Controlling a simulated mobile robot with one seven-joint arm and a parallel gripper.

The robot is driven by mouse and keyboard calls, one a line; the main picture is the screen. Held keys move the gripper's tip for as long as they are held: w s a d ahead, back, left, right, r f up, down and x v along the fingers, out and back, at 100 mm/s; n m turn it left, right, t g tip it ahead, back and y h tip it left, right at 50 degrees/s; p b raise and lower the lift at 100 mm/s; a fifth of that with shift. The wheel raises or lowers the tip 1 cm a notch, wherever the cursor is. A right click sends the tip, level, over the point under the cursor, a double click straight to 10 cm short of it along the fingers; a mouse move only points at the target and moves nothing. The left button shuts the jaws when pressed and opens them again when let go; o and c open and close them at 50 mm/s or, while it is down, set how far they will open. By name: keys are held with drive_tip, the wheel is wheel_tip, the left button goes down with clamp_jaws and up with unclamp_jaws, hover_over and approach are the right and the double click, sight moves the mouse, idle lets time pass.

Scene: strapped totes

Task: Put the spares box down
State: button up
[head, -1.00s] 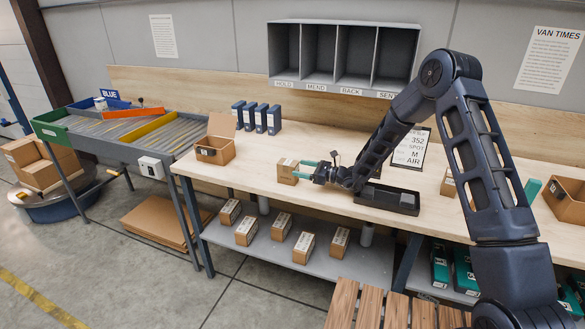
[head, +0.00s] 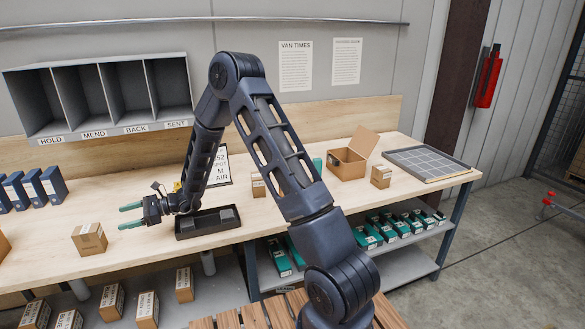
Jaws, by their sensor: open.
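A small cardboard box (head: 89,239) with a pale label stands upright on the wooden workbench (head: 60,272), left of my gripper; I take it to be the spares box, though its label is too small to read. My gripper (head: 131,216) has its two teal fingers apart and pointing left, with nothing between them. A clear gap separates the fingertips from the box.
A dark tray (head: 208,232) lies below and right of my gripper. Blue binders (head: 32,189) stand at left, under the grey pigeonholes (head: 100,95). An open carton (head: 347,163), a small box (head: 381,177) and a gridded tray (head: 425,164) occupy the bench's right end.

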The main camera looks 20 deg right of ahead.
drive_tip(key=s+d+r+n+g+h, duration=0.1)
drive_tip(key=s+d+r+n+h, duration=0.2)
drive_tip(key=s+d+r+n, duration=0.35)
drive_tip(key=s+d+r+n+g+h, duration=0.1)
drive_tip(key=s+d+r+n+h, duration=0.2)
drive_tip(key=d+r, duration=0.7)
drive_tip(key=s+d+r+n+t+h, duration=0.2)
drive_tip(key=s+d, duration=0.3)
drive_tip(key=d, duration=0.6)
drive_tip(key=s+d+r+n+t+h, duration=0.2)
drive_tip(key=s+d+h, duration=0.3)
drive_tip(key=d, duration=0.7)
drive_tip(key=s+d+r+n+t+h, duration=0.1)
drive_tip(key=s+d+n+t+h, duration=0.1)
drive_tip(key=s+d+t+h, duration=0.2)
drive_tip(key=s+d, duration=0.3)
drive_tip(key=d, duration=0.5)
drive_tip(key=shift+s+r, duration=0.15)
drive_tip(key=shift+r, duration=0.25)
